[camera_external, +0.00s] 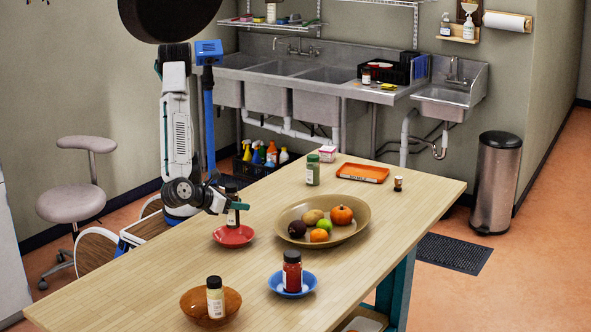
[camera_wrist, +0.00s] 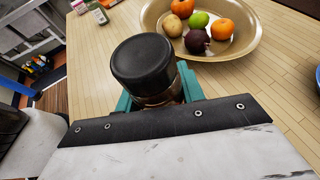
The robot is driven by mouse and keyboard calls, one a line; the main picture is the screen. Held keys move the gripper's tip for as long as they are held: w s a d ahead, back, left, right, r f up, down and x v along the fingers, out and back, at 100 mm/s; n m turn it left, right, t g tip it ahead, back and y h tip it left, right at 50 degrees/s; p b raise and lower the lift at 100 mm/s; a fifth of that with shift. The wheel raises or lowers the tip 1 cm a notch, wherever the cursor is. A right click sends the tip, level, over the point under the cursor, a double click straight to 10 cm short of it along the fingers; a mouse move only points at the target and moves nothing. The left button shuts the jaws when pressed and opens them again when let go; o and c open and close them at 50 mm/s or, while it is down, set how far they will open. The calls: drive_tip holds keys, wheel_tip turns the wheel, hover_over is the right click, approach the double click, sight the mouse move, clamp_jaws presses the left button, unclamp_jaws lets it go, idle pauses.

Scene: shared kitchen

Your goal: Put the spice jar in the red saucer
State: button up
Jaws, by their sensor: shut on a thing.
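My gripper (camera_external: 238,206) is shut on a spice jar (camera_external: 232,219) with a black lid. The jar is upright at the red saucer (camera_external: 233,238) on the wooden table, its lower end over or in the saucer; I cannot tell whether it touches. In the wrist view the jar's black lid (camera_wrist: 143,66) fills the middle, with the teal fingers of my gripper (camera_wrist: 157,92) on both sides of the jar. The jar hides what lies under it, and the red saucer does not show in that view.
A wide tan bowl (camera_external: 352,231) of fruit and vegetables stands right of the saucer. A blue saucer (camera_external: 310,283) bears a red jar (camera_external: 292,268); a brown bowl (camera_external: 188,304) holds another jar (camera_external: 215,297). A green jar (camera_external: 313,171) and orange tray (camera_external: 362,179) stand farther back.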

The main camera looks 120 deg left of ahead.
sight(237, 217)
drive_tip(key=shift+f, duration=2.35)
drive_tip(key=o, duration=1.1)
drive_tip(key=shift+f, duration=0.15)
drive_tip(key=shift+r, duration=0.2)
drive_tip(key=v, duration=1.2)
drive_tip(key=shift+s, duration=0.1)
